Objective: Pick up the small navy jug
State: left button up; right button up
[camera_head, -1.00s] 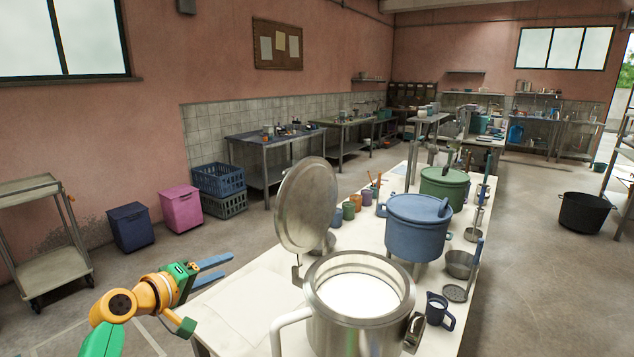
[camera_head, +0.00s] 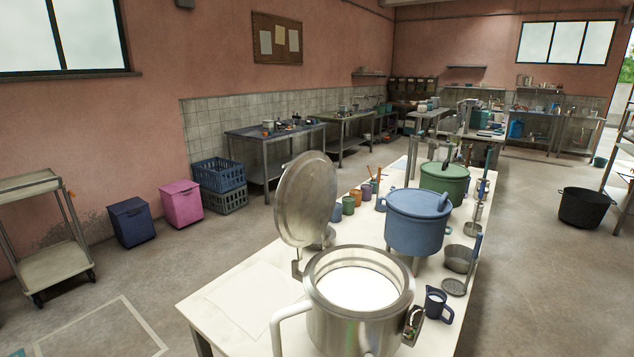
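The small navy jug (camera_head: 435,305) stands upright on the white table, just right of the large steel vat (camera_head: 345,325). Neither of my grippers shows clearly in the head view. Nothing is seen holding the jug.
A blue pot (camera_head: 413,232) and a green pot (camera_head: 443,182) stand behind the jug. Several coloured cups line the left.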

aim_at(436, 299)
jog(key=i+j+z, duration=0.55)
jog(key=j+z, duration=0.3)
jog(key=j, duration=0.2)
jog(key=i+j+z, duration=0.3)
jog(key=j, duration=0.15)
jog(key=j+z, duration=0.25)
jog(key=j, duration=0.2)
jog(key=j+z, duration=0.3)
jog(key=j, duration=0.15)
jog(key=l+u, duration=0.1)
jog(key=l, duration=0.35)
jog(key=k+l+u, duration=0.1)
jog(key=l, duration=0.3)
jog(key=k+l+u, duration=0.1)
jog(key=l, duration=0.35)
jog(key=l+u, duration=0.1)
jog(key=l, duration=0.3)
jog(key=k+l+u, duration=0.1)
jog(key=l, duration=0.3)
jog(key=k, duration=0.1)
